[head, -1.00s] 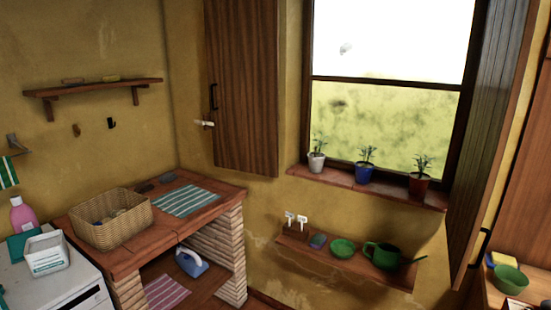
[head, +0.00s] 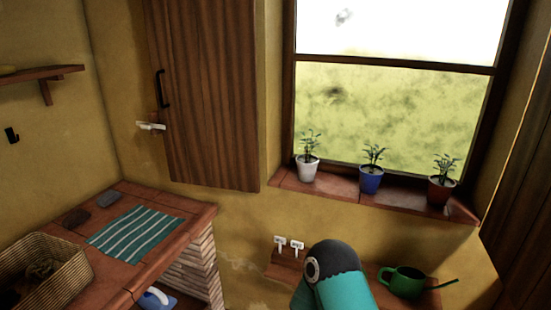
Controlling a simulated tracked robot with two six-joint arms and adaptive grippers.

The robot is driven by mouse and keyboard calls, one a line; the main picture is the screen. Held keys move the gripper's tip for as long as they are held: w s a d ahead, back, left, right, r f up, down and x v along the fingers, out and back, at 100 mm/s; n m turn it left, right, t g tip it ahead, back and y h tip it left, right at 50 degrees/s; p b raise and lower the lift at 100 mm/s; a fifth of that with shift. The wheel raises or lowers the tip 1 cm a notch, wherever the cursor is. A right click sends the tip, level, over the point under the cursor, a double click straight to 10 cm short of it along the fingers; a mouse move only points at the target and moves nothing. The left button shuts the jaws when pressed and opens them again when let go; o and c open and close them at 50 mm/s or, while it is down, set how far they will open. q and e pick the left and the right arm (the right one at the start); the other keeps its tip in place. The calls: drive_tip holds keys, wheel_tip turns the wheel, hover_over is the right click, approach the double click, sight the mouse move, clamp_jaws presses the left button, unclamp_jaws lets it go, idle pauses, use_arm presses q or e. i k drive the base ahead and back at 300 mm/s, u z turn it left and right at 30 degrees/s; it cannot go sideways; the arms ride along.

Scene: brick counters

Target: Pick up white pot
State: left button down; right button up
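The white pot (head: 307,171) holds a small green plant and stands upright at the left end of the brick window sill (head: 330,190). A blue pot (head: 370,181) and a reddish-brown pot (head: 440,191), each with a plant, stand to its right on the same sill. A teal and dark grey link of one of my arms rises at the bottom centre, below the white pot and apart from it. I cannot tell which arm it is. Neither gripper shows in the head view.
A low shelf (head: 284,267) under the window carries white tags and a green watering can (head: 405,281), partly behind my arm. The brick counter (head: 190,207) at left holds a wicker basket (head: 50,265) and a striped cloth (head: 135,234). Wooden shutters flank the window.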

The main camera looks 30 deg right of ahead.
sight(306, 171)
drive_tip(key=z, duration=0.2)
drive_tip(key=i, duration=1.05)
drive_tip(key=z, duration=0.65)
